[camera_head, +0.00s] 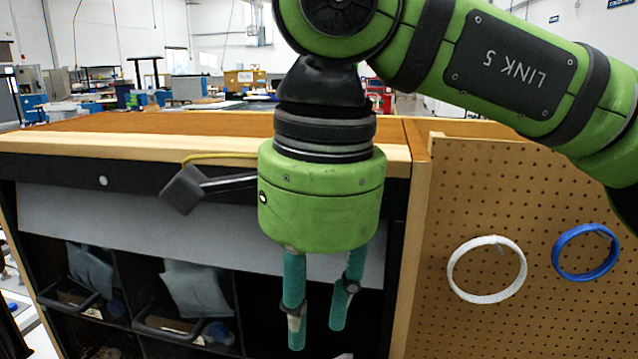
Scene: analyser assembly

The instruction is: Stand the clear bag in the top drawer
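My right gripper (316,330) hangs pointing down in front of the wooden-topped cabinet. Its two teal fingers are apart and I see nothing held between them. Two pale, bluish bag-like items stand in open compartments at the lower left: one bag (90,268) in the left compartment and another bag (196,289) in the one beside it. I cannot tell which is the clear bag. A dark front with a round knob (103,181) runs below the worktop and may be the top drawer; it looks shut. My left gripper is not in view.
A grey panel (130,222) spans the cabinet above the compartments. The wooden worktop (110,143) looks clear. A pegboard (430,320) at the right holds a white ring (455,268) and a blue ring (557,255). A small white thing shows below the gripper at the bottom edge.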

